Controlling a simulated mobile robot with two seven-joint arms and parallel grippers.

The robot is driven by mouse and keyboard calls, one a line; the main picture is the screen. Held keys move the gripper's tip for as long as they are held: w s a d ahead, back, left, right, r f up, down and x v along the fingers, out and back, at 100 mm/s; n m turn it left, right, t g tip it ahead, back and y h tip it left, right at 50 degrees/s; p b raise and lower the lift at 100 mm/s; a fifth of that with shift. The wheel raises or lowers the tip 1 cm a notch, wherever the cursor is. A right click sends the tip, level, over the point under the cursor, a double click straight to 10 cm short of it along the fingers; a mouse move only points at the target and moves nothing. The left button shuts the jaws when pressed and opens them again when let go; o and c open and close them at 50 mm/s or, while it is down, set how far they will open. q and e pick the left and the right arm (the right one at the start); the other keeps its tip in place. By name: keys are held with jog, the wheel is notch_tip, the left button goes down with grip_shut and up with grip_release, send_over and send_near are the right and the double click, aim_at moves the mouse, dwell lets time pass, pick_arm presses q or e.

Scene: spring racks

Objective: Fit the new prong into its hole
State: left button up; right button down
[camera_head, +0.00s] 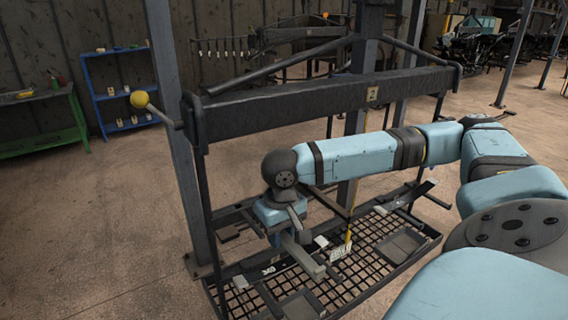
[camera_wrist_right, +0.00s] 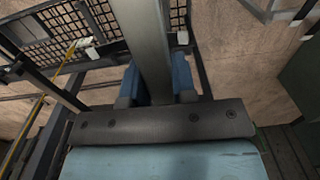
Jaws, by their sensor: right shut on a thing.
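My right gripper (camera_head: 290,228) reaches down from the right over the rack's mesh floor. In the right wrist view its two blue fingers (camera_wrist_right: 157,78) are shut on a long grey bar (camera_wrist_right: 140,28), which looks like the new prong. In the camera head view the bar (camera_head: 303,257) slants down and right from the gripper, above the mesh. I cannot tell whether its far end touches anything. The hole is not to be made out in either view. My left gripper is not in view.
A dark rack with a thick crossbeam (camera_head: 320,100) stands around the arm. Its mesh floor (camera_head: 365,262) carries a shallow dark tray (camera_head: 403,244) and a white tag (camera_head: 340,252) by a yellow strip. A yellow-knobbed lever (camera_head: 139,99) sticks out left.

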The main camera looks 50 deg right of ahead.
send_over(254, 224)
dwell(1.4)
jog(key=shift+r, duration=0.1)
jog(key=shift+f, duration=3.15)
dwell(2.0)
